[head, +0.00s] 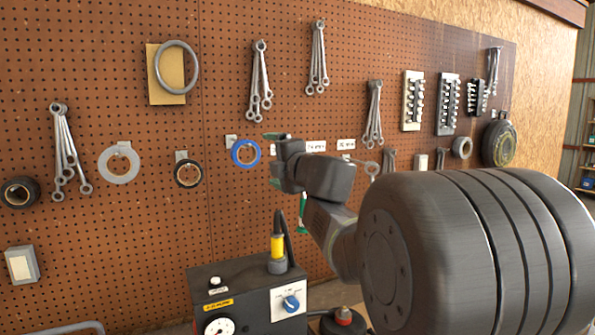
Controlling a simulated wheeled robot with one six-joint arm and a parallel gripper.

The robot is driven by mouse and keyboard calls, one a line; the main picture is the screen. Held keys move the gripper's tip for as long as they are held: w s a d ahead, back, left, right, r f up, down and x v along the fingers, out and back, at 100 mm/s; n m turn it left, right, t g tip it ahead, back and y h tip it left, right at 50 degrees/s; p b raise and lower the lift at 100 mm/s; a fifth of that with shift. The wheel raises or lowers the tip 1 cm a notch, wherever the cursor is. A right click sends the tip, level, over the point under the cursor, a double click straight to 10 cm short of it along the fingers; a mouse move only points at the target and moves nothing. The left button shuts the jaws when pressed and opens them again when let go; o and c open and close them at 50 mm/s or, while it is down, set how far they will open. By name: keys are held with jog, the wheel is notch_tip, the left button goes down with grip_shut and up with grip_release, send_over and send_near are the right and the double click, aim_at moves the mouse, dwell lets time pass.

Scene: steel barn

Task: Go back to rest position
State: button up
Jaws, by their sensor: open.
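My gripper (271,160) is open, with green-tipped fingers, one above the other, pointing left at the pegboard (215,235). A blue tape ring (234,158) hangs on the board just left of the fingertips. In this view the gap between the fingers looks empty, and I cannot tell how far the fingertips are from the ring. My arm reaches in from the right and hides part of the board behind it.
A black control box (235,290) with a gauge, a blue knob (291,304) and a yellow-banded post (278,248) stands below my gripper. Tape rolls, a metal ring (162,68) and several wrench bunches (260,85) hang on the board. A dark round roll (499,144) hangs at right.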

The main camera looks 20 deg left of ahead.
dwell(0.3)
jog(key=p+x, duration=0.2)
jog(key=x, duration=1.1)
jog(key=shift+r+p, duration=0.25)
jog(key=shift+p, duration=0.15)
jog(key=shift+a+f, duration=0.1)
jog(key=shift+a, duration=0.1)
